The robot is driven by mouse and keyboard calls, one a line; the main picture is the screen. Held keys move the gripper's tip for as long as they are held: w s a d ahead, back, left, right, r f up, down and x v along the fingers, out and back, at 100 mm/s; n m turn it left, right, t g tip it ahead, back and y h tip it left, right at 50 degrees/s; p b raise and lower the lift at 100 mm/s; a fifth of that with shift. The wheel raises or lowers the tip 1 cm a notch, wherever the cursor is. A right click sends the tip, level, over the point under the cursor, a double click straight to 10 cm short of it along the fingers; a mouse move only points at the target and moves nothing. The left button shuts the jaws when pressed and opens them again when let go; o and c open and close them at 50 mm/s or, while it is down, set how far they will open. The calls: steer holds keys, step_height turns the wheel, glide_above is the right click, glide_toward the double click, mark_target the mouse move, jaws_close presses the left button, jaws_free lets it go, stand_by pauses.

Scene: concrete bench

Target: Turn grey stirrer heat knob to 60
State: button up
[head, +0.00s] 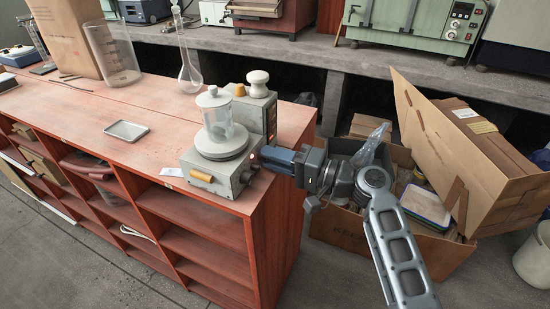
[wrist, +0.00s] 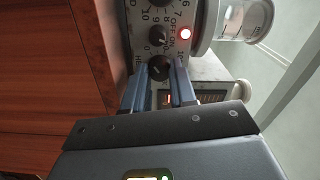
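The grey stirrer (head: 190,165) stands near the bench's right edge, with a lidded clear vessel (head: 217,128) on its round plate. My gripper (head: 263,153) reaches in from the right to its right-hand panel. The lowest visible knob (wrist: 159,68), with a partly hidden label beginning with H, lies between the blue fingertips of my gripper (wrist: 159,69). The fingers are close on both sides; I cannot tell whether they touch it. Its setting is not readable.
A second device (head: 262,105) with a white-topped piece stands right behind the stirrer. A metal tray (head: 127,130), a flask (head: 188,75) and a large beaker (head: 110,55) are on the red bench (head: 150,95). An open cardboard box (head: 360,235) stands on the floor below my arm.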

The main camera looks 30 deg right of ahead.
jaws_close()
steer(key=shift+m+p, duration=0.3)
steer(key=m+p, duration=0.2)
steer(key=m, duration=0.1)
steer(key=shift+r+p, duration=0.15)
steer(key=shift+p, duration=0.15)
steer(key=m+p, duration=0.3)
steer(key=m, duration=0.2)
steer(key=shift+m+p, duration=0.4)
steer(key=shift+m, duration=0.1)
steer(key=shift+f, duration=0.25)
steer(key=o, duration=0.5)
jaws_free()
